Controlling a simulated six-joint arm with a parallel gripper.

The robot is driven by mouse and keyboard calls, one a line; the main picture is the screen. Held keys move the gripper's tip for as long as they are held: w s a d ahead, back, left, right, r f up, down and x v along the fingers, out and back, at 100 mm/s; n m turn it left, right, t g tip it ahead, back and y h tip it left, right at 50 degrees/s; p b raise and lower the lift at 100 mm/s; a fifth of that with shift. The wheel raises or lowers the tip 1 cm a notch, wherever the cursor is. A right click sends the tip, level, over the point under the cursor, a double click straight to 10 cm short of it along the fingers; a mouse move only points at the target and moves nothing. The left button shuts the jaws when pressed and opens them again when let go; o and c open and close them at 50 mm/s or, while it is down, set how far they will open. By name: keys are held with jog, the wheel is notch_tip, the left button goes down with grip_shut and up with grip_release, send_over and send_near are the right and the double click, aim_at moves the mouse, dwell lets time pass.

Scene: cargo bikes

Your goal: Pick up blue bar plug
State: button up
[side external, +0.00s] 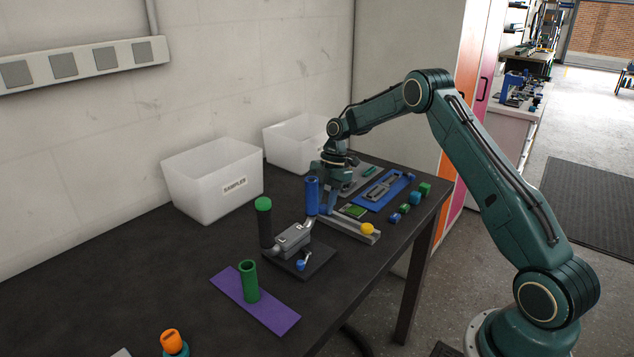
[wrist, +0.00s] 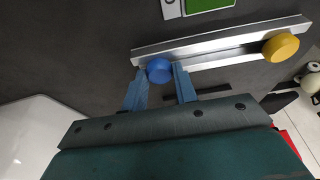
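The blue bar plug (wrist: 159,70) is a round blue knob at the left end of a silver metal bar (wrist: 220,48) in the wrist view. My gripper (wrist: 160,75) has its two blue fingers on either side of the plug, with almost no gap visible. I cannot tell whether they press on it. In the side view my gripper (side external: 328,207) reaches down at the far end of the bar (side external: 345,230). The plug is not distinguishable there, behind the fingers and a tall blue tube. A yellow plug (side external: 367,229) sits at the bar's other end.
A tall blue tube (side external: 312,195) stands close in front of my gripper. A dark post with a green cap (side external: 264,206), a green tube (side external: 249,281) on a purple plate and a grey fixture (side external: 293,238) stand nearer. Two white bins (side external: 212,178) (side external: 293,143) line the wall.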

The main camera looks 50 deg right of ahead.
aim_at(324, 206)
jog(key=shift+r, duration=0.15)
notch_tip(324, 206, up, 10)
dwell(0.9)
dwell(0.5)
